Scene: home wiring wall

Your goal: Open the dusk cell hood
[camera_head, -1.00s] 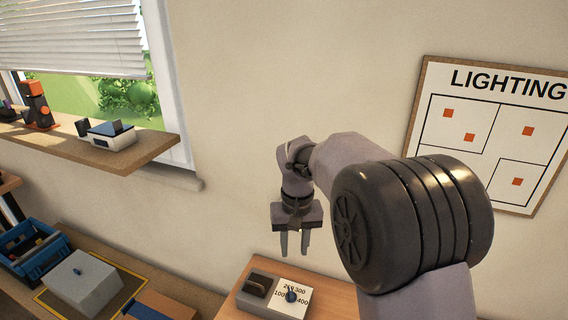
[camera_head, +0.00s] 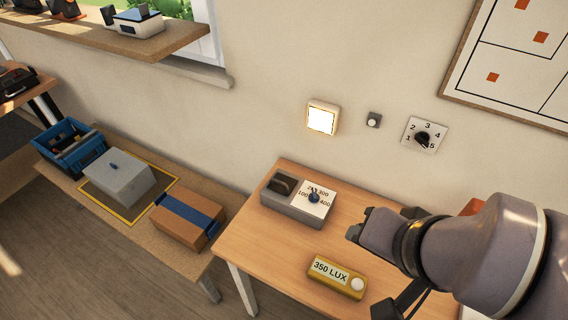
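A grey box unit (camera_head: 291,214) sits on the wooden table. A dark hood-like cover with a raised grip (camera_head: 283,184) is on its left part. I take this cover to be the dusk cell hood; it looks closed. The right part has a white scale plate marked 100 to 400 with a blue knob (camera_head: 314,196). My arm reaches in from the right, in front of the table. My gripper (camera_head: 398,302) appears as dark parts near the bottom edge, to the right of and apart from the unit. Its fingers are not clear.
A yellow 350 LUX meter (camera_head: 337,277) lies near the table's front. A lit square lamp (camera_head: 322,118), a small grey button (camera_head: 373,120) and a 1-to-5 dial (camera_head: 424,136) are on the wall. A cardboard box (camera_head: 188,220) and grey lidded box (camera_head: 119,176) stand on the left bench.

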